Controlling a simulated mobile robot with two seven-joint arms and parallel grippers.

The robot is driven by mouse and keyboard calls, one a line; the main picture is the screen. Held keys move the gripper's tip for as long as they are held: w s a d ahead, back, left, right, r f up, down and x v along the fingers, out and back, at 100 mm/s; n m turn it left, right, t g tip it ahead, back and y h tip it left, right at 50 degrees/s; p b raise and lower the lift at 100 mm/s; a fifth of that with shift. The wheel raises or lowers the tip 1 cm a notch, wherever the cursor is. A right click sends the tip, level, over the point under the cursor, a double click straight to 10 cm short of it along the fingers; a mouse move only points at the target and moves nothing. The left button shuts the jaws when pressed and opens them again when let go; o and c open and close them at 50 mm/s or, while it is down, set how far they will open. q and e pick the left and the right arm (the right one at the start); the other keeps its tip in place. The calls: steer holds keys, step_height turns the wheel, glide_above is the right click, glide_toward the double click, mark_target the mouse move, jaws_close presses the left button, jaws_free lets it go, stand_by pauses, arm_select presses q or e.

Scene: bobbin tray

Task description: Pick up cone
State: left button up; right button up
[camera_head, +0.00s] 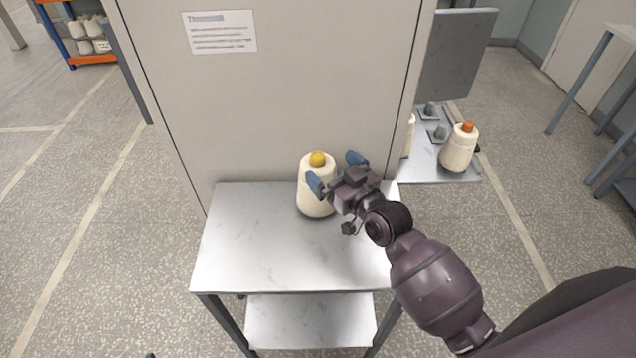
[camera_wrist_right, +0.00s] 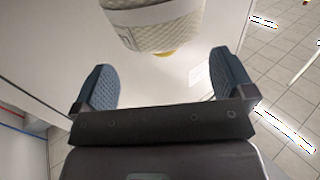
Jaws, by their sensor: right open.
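A cream yarn cone (camera_head: 314,198) with a yellow tip stands upright on a metal table (camera_head: 235,262), near the panel behind it. My right gripper (camera_head: 335,172) is open beside the cone's upper right, with its blue fingers spread. In the right wrist view the cone (camera_wrist_right: 160,28) is at the top, beyond the open fingers of the right gripper (camera_wrist_right: 168,82), and nothing is between them. I cannot tell from these frames whether a finger touches the cone. My left gripper is not in view.
A tall beige panel (camera_head: 265,100) with a paper notice stands behind the table. To the right, another cone (camera_head: 459,150) with an orange tip stands on a grey tray with pegs; one more is partly hidden. The table's front and left are clear.

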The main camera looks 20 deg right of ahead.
mark_target(322, 162)
steer(key=x, duration=0.4)
steer(key=shift+w+a, duration=0.15)
steer(key=shift+a, duration=0.15)
steer(key=c, duration=1.5)
steer(key=shift+f, duration=0.1)
jaws_close()
step_height(322, 162, up, 20)
steer(key=p, duration=0.2)
